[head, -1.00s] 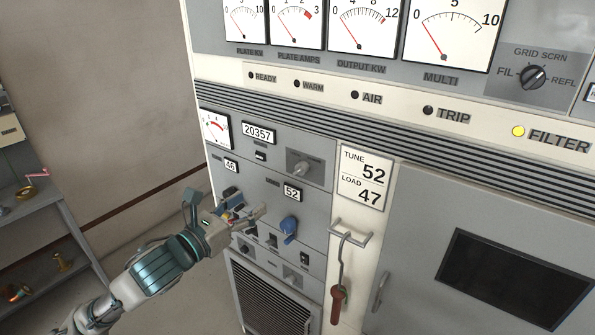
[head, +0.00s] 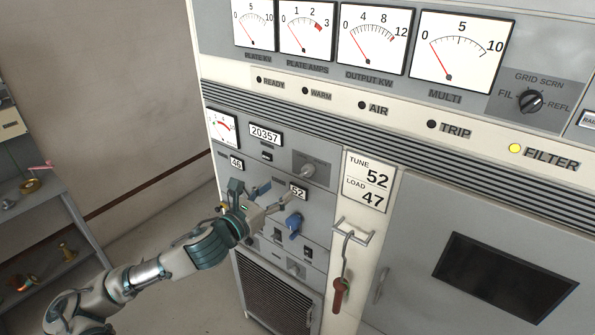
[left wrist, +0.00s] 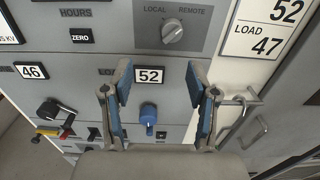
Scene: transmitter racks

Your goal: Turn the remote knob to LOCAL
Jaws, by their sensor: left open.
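The remote knob (head: 307,170) is a grey rotary knob on the upper right of the grey control panel. In the left wrist view the knob (left wrist: 172,31) sits under the labels LOCAL on the left and REMOTE on the right, and its pointer leans up toward the right, on the REMOTE side. My left gripper (head: 262,192) is open and empty in front of the panel, below and left of the knob. In the left wrist view its two blue-padded fingers (left wrist: 165,88) stand apart below the knob, either side of the 52 counter. My right gripper is not in view.
A blue knob (head: 294,224) is below the 52 counter (head: 298,192). A crank handle with a red grip (head: 340,290) hangs right of the panel. A black crank (left wrist: 48,110) is at the left. A shelf (head: 62,205) stands at far left.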

